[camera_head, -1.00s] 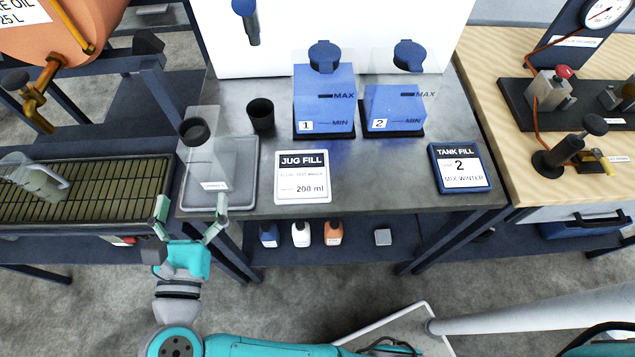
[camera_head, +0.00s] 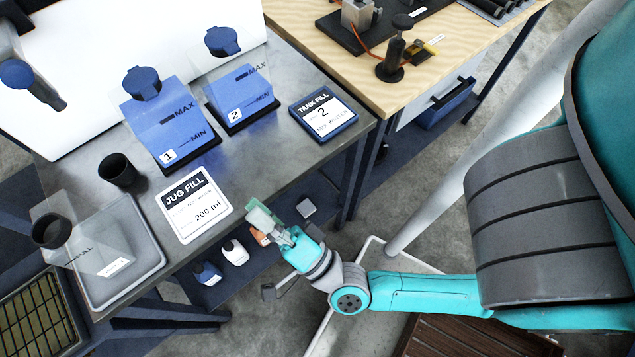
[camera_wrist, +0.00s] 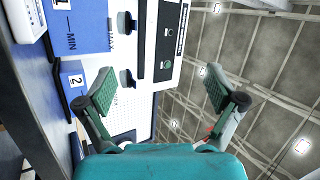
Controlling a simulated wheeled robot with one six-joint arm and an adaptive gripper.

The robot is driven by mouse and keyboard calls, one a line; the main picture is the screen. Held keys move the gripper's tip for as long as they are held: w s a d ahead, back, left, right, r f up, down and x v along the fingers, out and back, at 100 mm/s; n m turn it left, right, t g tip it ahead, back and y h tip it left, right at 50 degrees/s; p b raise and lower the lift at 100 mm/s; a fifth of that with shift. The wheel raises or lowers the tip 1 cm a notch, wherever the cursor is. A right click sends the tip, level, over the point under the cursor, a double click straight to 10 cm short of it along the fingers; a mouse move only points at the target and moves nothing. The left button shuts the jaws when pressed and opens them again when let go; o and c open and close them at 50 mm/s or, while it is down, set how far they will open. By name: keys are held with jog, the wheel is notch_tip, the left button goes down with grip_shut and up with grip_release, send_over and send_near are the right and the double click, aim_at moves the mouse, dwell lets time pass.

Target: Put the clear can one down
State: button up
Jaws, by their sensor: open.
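A clear can (camera_head: 93,252) with a dark round cap and a white label stands on a grey tray (camera_head: 152,264) at the left front of the metal table. My gripper (camera_head: 263,219) is at the table's front edge, to the right of the can and well apart from it. In the wrist view my gripper (camera_wrist: 160,98) has its two fingers spread with nothing between them. The can is not in the wrist view.
A black cup (camera_head: 118,170), the JUG FILL card (camera_head: 195,206), blue tanks 1 (camera_head: 163,125) and 2 (camera_head: 240,100), and the TANK FILL sign (camera_head: 323,113) occupy the tabletop. Small bottles (camera_head: 235,252) stand on the shelf below. A grating (camera_head: 38,315) is at lower left.

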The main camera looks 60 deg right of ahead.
jog(key=s+d+f+n+g, duration=0.2)
jog(key=s+f+n+g, duration=0.2)
jog(key=s+n, duration=0.3)
jog(key=s+d+f+n+g+y, duration=0.1)
jog(key=s+f+n+g, duration=0.4)
jog(key=s, duration=0.5)
jog(key=f+n, duration=0.2)
jog(key=n, duration=0.1)
jog(key=shift+d+n+y, duration=0.3)
jog(key=shift+d, duration=0.1)
